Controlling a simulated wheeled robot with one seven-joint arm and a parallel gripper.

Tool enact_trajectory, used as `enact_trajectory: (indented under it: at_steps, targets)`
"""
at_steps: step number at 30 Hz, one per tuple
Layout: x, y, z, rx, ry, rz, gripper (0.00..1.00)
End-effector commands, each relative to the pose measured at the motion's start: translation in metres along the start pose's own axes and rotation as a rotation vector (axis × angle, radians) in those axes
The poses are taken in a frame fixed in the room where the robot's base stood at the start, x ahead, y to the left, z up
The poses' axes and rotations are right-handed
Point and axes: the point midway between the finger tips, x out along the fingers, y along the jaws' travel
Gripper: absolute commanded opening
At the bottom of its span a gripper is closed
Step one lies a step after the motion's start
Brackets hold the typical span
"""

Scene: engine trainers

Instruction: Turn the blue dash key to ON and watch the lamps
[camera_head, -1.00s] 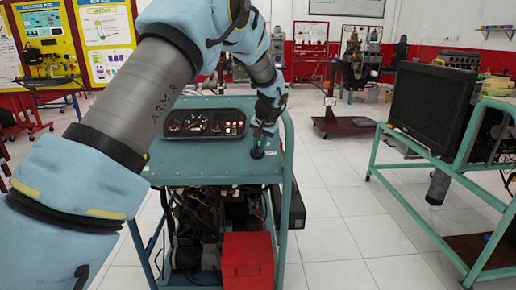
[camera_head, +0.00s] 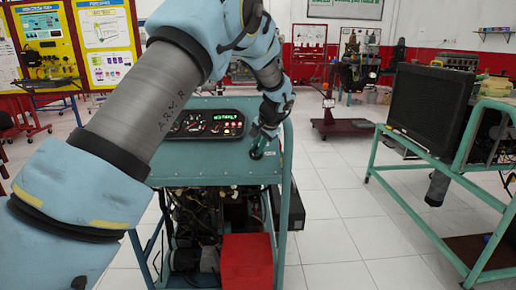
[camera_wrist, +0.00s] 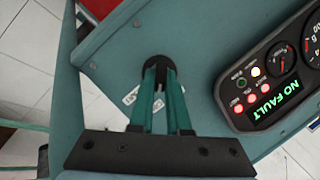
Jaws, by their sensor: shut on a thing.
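My gripper (camera_head: 257,153) is at the right side of the teal dash panel (camera_head: 190,172), pointing down onto it. In the wrist view my gripper (camera_wrist: 160,78) has its two teal fingers close together over a round black key switch (camera_wrist: 154,61). It is shut on the key, which is mostly hidden between the fingers, so its blue colour and exact angle cannot be told. The instrument cluster (camera_wrist: 285,70) is beside it. Its display (camera_wrist: 266,103) glows green with "NO FAULT". Several red lamps (camera_wrist: 252,98) and a whitish lamp (camera_wrist: 255,71) look lit; a green lamp (camera_wrist: 241,83) looks dim.
A white label (camera_wrist: 130,95) lies partly behind the fingers. Below the panel are an engine and a red box (camera_head: 247,262) in the teal frame. A stand with a black radiator (camera_head: 430,108) is at the right, with clear tiled floor between.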

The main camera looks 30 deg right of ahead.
Motion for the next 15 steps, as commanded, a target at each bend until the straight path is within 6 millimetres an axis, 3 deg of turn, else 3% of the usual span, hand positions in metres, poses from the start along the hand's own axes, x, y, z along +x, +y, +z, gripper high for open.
enact_trajectory:
  at_steps: [1,2,9,15]
  targets:
    - [0.0003,0.0005,0.0004,0.000,-0.001,0.001,0.00]
    - [0.0003,0.0005,0.0004,0.000,-0.001,0.001,0.16]
    - [0.0002,0.0003,0.0002,-0.001,-0.001,0.001,0.43]
    - [0.0002,0.0002,0.0001,-0.001,0.000,0.001,0.45]
